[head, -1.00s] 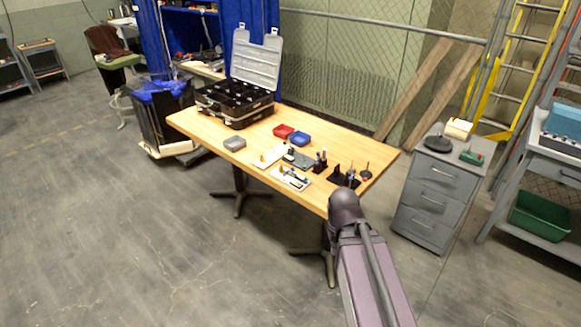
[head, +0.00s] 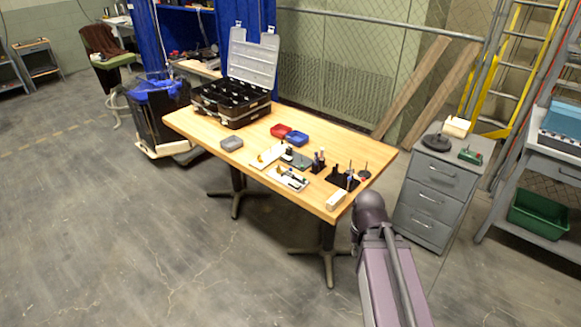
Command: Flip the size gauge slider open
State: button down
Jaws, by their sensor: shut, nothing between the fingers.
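The size gauge cannot be picked out for certain at this scale. A small pale device (head: 287,179) with dark and yellowish parts lies near the table's front edge and may be it. I cannot tell any slider or its position. My arm rises from the bottom right to a dark rounded joint in front of the table's right corner. My gripper does not show in this view.
The wooden table (head: 190,127) holds an open black case (head: 232,112), red (head: 281,130) and blue (head: 298,138) bins, a grey box (head: 232,143), dark stands (head: 343,179) and a pale block (head: 337,200). A grey drawer cabinet (head: 430,196) stands to the right.

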aim_at(288, 173)
jog(key=u, duration=0.05)
jog(key=i, duration=1)
jog(key=z, duration=0.05)
